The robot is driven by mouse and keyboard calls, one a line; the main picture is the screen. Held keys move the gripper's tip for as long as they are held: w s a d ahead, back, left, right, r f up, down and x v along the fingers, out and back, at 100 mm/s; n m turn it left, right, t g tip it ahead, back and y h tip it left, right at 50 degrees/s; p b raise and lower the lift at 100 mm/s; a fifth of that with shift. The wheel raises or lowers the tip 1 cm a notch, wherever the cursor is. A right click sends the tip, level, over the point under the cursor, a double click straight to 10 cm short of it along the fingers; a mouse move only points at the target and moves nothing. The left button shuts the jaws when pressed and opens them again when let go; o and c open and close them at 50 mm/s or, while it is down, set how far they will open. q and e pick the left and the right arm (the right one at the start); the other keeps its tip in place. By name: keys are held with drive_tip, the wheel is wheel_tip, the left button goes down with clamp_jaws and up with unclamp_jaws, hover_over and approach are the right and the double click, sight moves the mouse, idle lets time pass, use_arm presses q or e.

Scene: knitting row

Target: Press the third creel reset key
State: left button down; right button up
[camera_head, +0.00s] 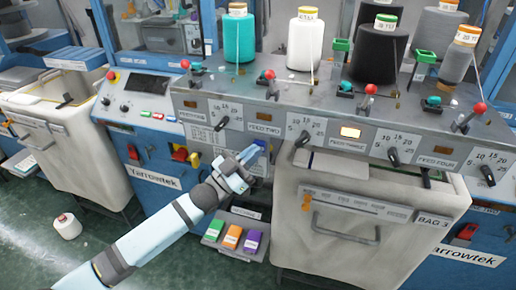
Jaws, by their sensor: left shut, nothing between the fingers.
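My left gripper (247,160) is shut and empty, in front of the machine's front below the FEED TWO label (264,130). A small blue part (260,148) shows at its fingertips; I cannot tell whether they touch it. The grey feed panel (330,118) carries labels, dark pointer dials and amber lamps, including a lamp (351,132) above the third feed label (347,144). Red-knobbed levers (370,90) stand along the panel's top. No part is clearly readable as the third creel reset key. My right gripper is not in view.
Yarn cones stand on top, including a teal one (239,38) and a white one (304,45). A pale bag (345,235) marked BAG 3 hangs at the right. A tray below holds coloured blocks (232,237). A small cone (66,226) is on the floor.

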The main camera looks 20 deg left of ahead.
use_arm(q)
drive_tip(key=shift+w, duration=0.35)
drive_tip(key=shift+r, duration=0.1)
drive_tip(key=shift+s, duration=0.35)
drive_tip(key=s+p, duration=0.2)
drive_tip(key=s, duration=0.4)
drive_tip(key=shift+p, duration=0.4)
drive_tip(key=shift+a, duration=0.1)
idle(0.6)
